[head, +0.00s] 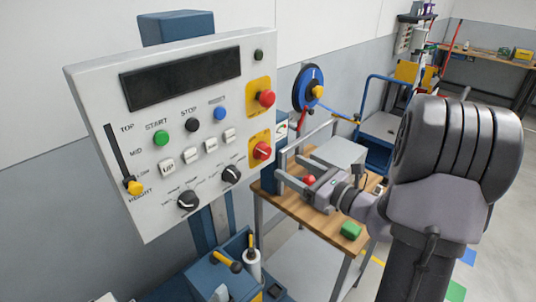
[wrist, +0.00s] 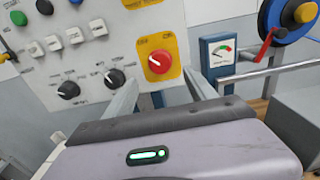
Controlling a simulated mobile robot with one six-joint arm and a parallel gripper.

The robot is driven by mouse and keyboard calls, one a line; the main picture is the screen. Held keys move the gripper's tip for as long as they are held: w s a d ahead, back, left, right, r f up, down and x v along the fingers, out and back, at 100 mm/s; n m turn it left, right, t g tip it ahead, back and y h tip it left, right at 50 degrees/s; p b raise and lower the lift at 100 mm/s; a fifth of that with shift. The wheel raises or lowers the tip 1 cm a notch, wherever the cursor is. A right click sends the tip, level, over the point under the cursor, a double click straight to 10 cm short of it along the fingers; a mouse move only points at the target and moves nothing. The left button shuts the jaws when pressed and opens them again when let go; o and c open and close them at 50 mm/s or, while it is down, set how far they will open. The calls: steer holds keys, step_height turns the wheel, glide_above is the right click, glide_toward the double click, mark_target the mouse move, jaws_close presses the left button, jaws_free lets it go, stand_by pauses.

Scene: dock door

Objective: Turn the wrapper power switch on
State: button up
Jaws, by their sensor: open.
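The wrapper's control panel (head: 190,130) is a white box with a dark display. Low on its right side is a red rotary switch (head: 262,150) on a yellow plate, which looks like the power switch. It also shows in the wrist view (wrist: 159,62), with its handle roughly level. A red mushroom button (head: 266,98) sits on another yellow plate above it. My gripper (head: 281,167) is open and empty, just right of and below the switch. In the wrist view its two fingers (wrist: 162,82) point toward the panel, spread below the switch, with no visible contact.
Two black dials (head: 188,201), white keys and a yellow-handled height slider (head: 133,186) share the panel. A gauge (wrist: 222,52) and a blue reel (head: 308,88) stand right of it. A wooden-topped table (head: 300,205) with a green block (head: 351,231) lies below my arm.

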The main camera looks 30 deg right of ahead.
mark_target(267, 154)
steer(key=x, duration=0.9)
steer(key=shift+b, duration=0.3)
steer(key=c, duration=1.4)
steer(key=shift+m+p, duration=0.3)
steer(key=shift+p, duration=0.15)
steer(key=m+p, duration=0.2)
steer(key=p, duration=0.1)
steer(key=shift+r+m+p, duration=0.2)
steer(key=shift+m+p, duration=0.1)
steer(key=shift+m, duration=0.1)
steer(key=m+p, duration=0.5)
steer(key=p, duration=0.1)
steer(key=m+p, duration=0.8)
steer(key=m, duration=0.1)
steer(key=shift+f, duration=0.15)
steer(key=shift+m+p, duration=0.35)
steer(key=shift+m, duration=0.05)
